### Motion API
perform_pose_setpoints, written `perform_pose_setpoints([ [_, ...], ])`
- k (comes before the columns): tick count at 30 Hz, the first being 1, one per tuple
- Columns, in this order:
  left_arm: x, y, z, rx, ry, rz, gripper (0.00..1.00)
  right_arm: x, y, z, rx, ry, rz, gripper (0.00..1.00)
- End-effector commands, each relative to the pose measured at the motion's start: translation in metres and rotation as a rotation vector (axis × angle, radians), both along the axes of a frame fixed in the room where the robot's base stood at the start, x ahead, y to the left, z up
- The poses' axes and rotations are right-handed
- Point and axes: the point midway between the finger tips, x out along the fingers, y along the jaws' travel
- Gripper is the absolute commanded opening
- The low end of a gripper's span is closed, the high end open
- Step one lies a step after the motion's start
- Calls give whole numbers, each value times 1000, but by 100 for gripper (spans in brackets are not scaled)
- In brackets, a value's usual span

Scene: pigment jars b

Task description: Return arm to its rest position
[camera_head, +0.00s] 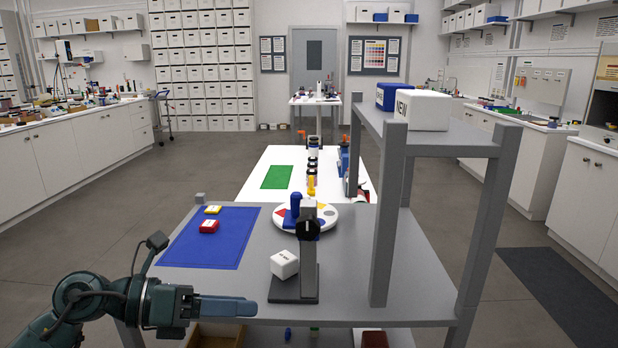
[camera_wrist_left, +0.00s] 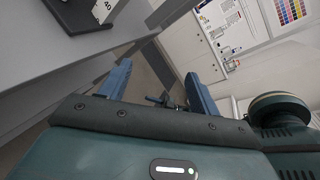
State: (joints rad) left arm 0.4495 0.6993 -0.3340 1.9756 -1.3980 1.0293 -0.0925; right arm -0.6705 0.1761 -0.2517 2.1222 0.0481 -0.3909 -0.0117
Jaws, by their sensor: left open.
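My left arm comes in from the lower left in the head view. Its gripper (camera_head: 228,306) is at the front edge of the grey table (camera_head: 350,310), left of the black-based stand (camera_head: 300,289). In the left wrist view the two blue fingers of the gripper (camera_wrist_left: 158,92) are spread apart with nothing between them. The stand and part of the table (camera_wrist_left: 60,65) show at the upper left there. My right gripper is in neither view.
A white cube (camera_head: 285,265) is at the stand. A round palette (camera_head: 328,215) stands behind. A raised grey shelf (camera_head: 460,138) bears a white box (camera_head: 423,109) and a blue box (camera_head: 393,96).

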Motion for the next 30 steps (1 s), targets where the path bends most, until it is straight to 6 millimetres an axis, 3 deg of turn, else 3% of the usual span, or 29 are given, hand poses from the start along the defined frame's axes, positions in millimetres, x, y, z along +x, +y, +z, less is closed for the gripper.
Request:
perform_pose_setpoints([
  [1,-9,-13,1,-143,86,8,62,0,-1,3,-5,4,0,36],
  [4,-17,-25,5,-464,284,73,62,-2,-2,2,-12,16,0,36],
  [8,-13,-13,-9,-904,632,275,62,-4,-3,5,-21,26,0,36],
  [11,-11,10,-51,-1198,936,505,62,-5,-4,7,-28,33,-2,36],
  [15,-39,36,-145,-1502,1377,896,62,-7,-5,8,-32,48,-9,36],
  [18,-75,41,-201,-1612,1621,1130,62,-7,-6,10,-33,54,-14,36],
  [21,-111,39,-239,-1666,1804,1307,62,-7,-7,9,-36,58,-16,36],
  [25,-142,34,-265,-1691,1944,1441,62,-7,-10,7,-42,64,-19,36],
  [30,-153,32,-274,-1696,1993,1487,62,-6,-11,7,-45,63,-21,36],
])
